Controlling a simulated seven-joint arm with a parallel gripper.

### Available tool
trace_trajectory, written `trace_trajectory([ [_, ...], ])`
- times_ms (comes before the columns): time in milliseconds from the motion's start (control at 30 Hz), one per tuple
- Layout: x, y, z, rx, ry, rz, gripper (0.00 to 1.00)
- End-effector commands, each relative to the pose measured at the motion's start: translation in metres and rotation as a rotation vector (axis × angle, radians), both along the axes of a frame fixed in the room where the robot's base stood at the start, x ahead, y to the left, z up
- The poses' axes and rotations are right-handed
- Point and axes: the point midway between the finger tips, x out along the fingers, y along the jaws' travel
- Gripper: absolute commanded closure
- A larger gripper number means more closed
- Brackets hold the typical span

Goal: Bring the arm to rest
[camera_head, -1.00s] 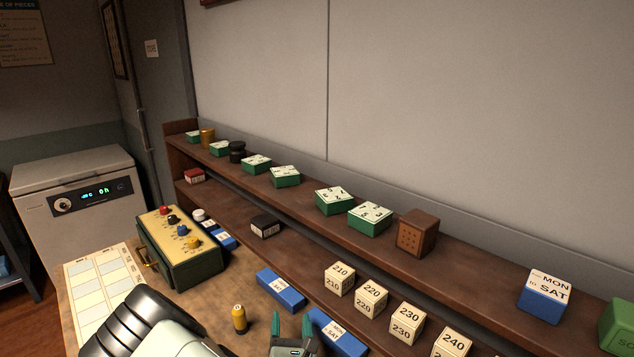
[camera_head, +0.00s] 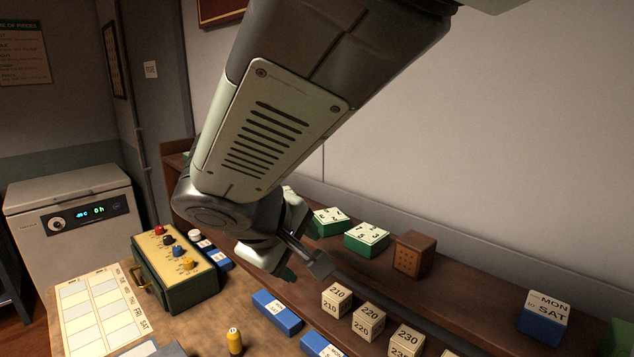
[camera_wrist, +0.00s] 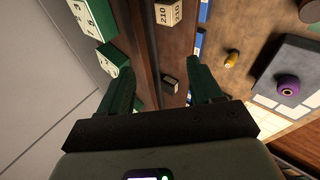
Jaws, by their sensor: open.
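My arm crosses the upper middle of the head view, raised over the workbench and the shelves. My gripper (camera_wrist: 160,90) shows in the wrist view with its two green fingers spread apart and nothing between them. In the head view its end is partly hidden by my own wrist. Below the fingers in the wrist view a small dark block (camera_wrist: 170,85) sits on the lower shelf, apart from them.
Green numbered boxes (camera_head: 367,239), a brown box (camera_head: 412,254) and a blue MON–SAT box (camera_head: 543,318) stand on the upper shelf. Cream numbered blocks (camera_head: 369,320) line the lower shelf. A green knob box (camera_head: 178,272) and yellow peg (camera_head: 235,342) are on the bench.

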Motion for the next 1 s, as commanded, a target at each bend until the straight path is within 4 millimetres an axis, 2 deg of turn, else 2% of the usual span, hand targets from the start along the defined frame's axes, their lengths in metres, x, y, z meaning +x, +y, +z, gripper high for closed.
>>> trace_trajectory([
  [33, -0.012, -0.032, 0.016, 0.037, -0.006, -0.103, 0.35],
  [100, -0.032, -0.067, 0.029, 0.105, 0.003, -0.235, 0.35],
  [200, -0.067, -0.106, 0.043, 0.229, 0.016, -0.404, 0.35],
  [300, -0.103, -0.13, 0.051, 0.381, 0.022, -0.541, 0.35],
  [400, -0.131, -0.141, 0.055, 0.531, 0.022, -0.632, 0.35],
  [567, -0.158, -0.143, 0.059, 0.703, 0.018, -0.699, 0.35],
  [1000, -0.16, -0.143, 0.059, 0.717, 0.017, -0.701, 0.35],
])
